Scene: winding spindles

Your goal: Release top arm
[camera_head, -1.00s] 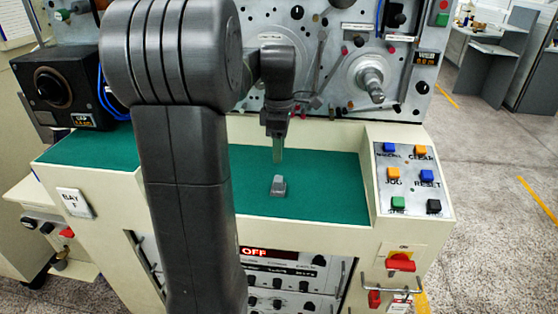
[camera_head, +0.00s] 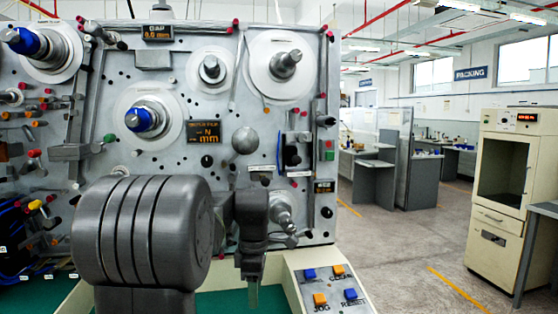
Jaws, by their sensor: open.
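The winding machine's grey face panel (camera_head: 180,75) fills the left and middle of the view. It carries spindles with white discs, two of them with blue cores (camera_head: 140,119). A slim upright lever (camera_head: 234,72) stands between the two upper right discs. A grey block-shaped arm (camera_head: 75,152) sits at the left. I cannot tell which of these is the top arm. My gripper (camera_head: 253,297) points down in front of the panel's lower right, over the green mat (camera_head: 215,303). It is open and seems empty; its fingers show nearly edge-on. My arm hides part of the lower panel.
A button box (camera_head: 332,288) with blue and orange buttons stands right of my gripper. Small red, orange and black pegs stud the panel. To the right are clear floor (camera_head: 420,255), a cream cabinet (camera_head: 508,165) and grey desks (camera_head: 365,175).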

